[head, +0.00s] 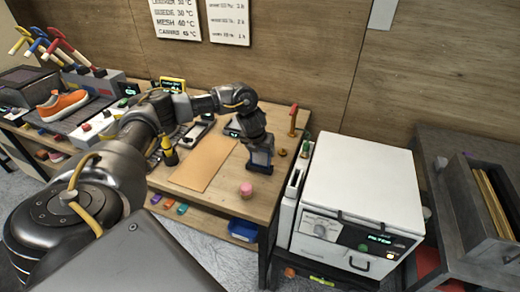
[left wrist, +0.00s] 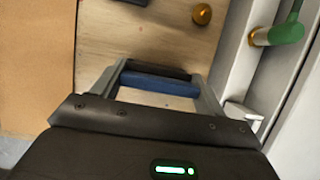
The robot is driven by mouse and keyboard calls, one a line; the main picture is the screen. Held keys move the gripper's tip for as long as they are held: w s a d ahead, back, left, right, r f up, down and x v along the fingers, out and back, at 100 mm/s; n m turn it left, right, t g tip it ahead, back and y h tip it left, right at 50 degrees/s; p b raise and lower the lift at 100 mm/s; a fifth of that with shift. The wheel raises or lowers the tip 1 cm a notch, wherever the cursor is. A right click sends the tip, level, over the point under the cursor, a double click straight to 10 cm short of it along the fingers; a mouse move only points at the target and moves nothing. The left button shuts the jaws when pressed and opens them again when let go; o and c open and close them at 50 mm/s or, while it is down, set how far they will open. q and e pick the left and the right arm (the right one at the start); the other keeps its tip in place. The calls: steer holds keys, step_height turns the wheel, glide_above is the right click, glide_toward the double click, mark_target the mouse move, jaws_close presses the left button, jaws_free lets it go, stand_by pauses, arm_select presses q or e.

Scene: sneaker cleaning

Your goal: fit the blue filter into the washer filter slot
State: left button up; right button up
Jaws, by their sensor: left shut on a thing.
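My left gripper (head: 261,166) points down above the right part of the wooden table. In the left wrist view, its fingers (left wrist: 160,90) are shut on the blue filter (left wrist: 160,83), a dark-edged blue bar spanning between them. The filter is mostly hidden by the gripper in the head view. The white washer (head: 365,180) stands to the right of the table. A narrow white housing with a dark slot (head: 295,178) is on its left side, to the right of my gripper. My right gripper is not in view.
A pink cylinder (head: 246,190) stands near the table's front edge. A brass knob (head: 282,152) and a red-topped tool (head: 293,118) are near the gripper. A green-handled fitting (left wrist: 285,33) is by the washer. A brown mat (head: 203,165) lies left.

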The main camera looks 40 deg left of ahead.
arm_select(q)
steer(key=shift+r, duration=0.2)
steer(key=shift+w+a+r+p, duration=0.15)
steer(key=shift+w+r+p, duration=0.1)
steer(key=shift+r+p, duration=0.55)
steer(key=shift+p+v, duration=0.65)
steer(key=shift+v, duration=0.25)
steer(key=shift+w+r+p, duration=0.1)
steer(key=shift+r+p, duration=0.15)
steer(key=shift+p, duration=0.15)
steer(key=shift+r, duration=0.1)
